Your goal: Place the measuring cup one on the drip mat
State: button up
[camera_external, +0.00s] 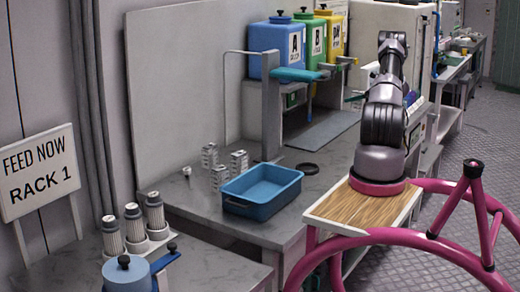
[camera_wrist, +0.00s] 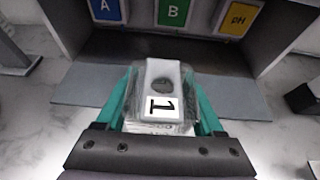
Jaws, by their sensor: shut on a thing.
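In the wrist view, my gripper (camera_wrist: 162,92) has its green fingers closed on both sides of measuring cup one (camera_wrist: 162,68), a clear cup with a white label reading 1. The cup is held in front of the tanks, over or just short of the grey drip mat (camera_wrist: 78,84). I cannot tell its height above the mat. In the external view, the drip mat (camera_external: 338,128) lies on the bench below the tanks. My arm hides the cup and most of my gripper there.
Blue tank A (camera_external: 283,50), green tank B (camera_external: 311,42) and yellow pH tank (camera_external: 330,33) stand behind the mat. A blue tray (camera_external: 262,190), a black ring (camera_external: 307,168) and several small labelled blocks (camera_external: 238,161) sit on the nearer bench. A dark object (camera_wrist: 303,99) is at right in the wrist view.

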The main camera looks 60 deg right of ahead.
jog(key=f, duration=0.8)
jog(key=shift+s+a+f, duration=0.25)
jog(key=shift+a+f, duration=0.05)
jog(key=shift+a, duration=0.05)
jog(key=shift+f, duration=2)
jog(key=shift+f, duration=0.2)
jog(key=o, duration=1.3)
jog(key=shift+o, duration=0.2)
jog(key=shift+r, duration=0.2)
jog(key=v, duration=1.2)
jog(key=shift+a, duration=0.1)
